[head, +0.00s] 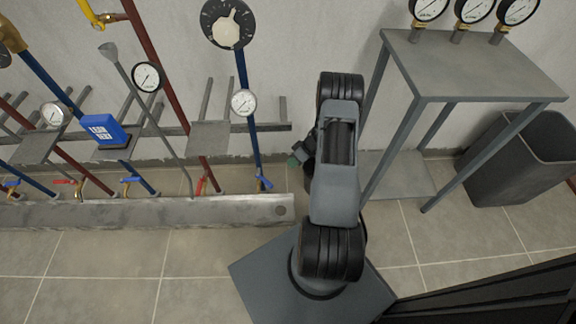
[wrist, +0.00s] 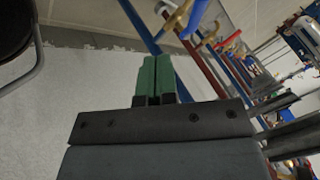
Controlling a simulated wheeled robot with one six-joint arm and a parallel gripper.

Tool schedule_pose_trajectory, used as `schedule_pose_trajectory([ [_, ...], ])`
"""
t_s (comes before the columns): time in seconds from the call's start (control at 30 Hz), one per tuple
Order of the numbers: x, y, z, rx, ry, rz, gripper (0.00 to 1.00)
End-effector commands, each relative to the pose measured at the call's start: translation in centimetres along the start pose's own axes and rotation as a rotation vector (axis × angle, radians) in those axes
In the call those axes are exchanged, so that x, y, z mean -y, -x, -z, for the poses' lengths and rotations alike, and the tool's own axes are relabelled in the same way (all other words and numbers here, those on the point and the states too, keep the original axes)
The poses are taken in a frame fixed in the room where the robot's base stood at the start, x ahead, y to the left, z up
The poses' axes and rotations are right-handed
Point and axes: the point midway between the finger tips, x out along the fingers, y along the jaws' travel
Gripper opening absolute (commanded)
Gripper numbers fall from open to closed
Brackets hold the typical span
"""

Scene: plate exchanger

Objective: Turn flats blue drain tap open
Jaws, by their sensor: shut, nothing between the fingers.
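Blue-handled taps sit low along the pipe rack in the head view: one at the right end (head: 264,183), one in the middle (head: 129,181) and one at the far left (head: 12,184). I cannot read which is the flats drain tap. My gripper has green fingers that show in the wrist view (wrist: 156,75), pressed together and empty. In the head view my gripper (head: 296,160) is partly hidden by my arm, to the right of the right-end blue tap and apart from it. A blue tap handle (wrist: 197,14) appears beyond the fingertips in the wrist view.
Red-handled taps (head: 201,186) stand between the blue ones. A blue pipe (head: 246,110) rises above the right-end tap. A low grey kerb (head: 150,212) runs in front of the pipes. A grey table (head: 470,70) and dark bin (head: 525,155) stand right.

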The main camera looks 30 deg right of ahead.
Motion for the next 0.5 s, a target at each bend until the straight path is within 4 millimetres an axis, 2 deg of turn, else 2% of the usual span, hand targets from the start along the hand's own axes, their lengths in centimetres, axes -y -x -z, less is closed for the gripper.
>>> schedule_pose_trajectory([
  [0.03,-0.1,-1.3,-0.2,0.002,0.001,0.002,0.00],
  [0.3,-0.2,-6.5,-0.2,0.001,0.002,0.000,0.00],
  [0.43,-0.2,-8.7,-0.2,0.001,0.002,-0.002,0.00],
  [0.5,0.9,-8.9,0.0,0.001,0.003,-0.001,0.00],
])
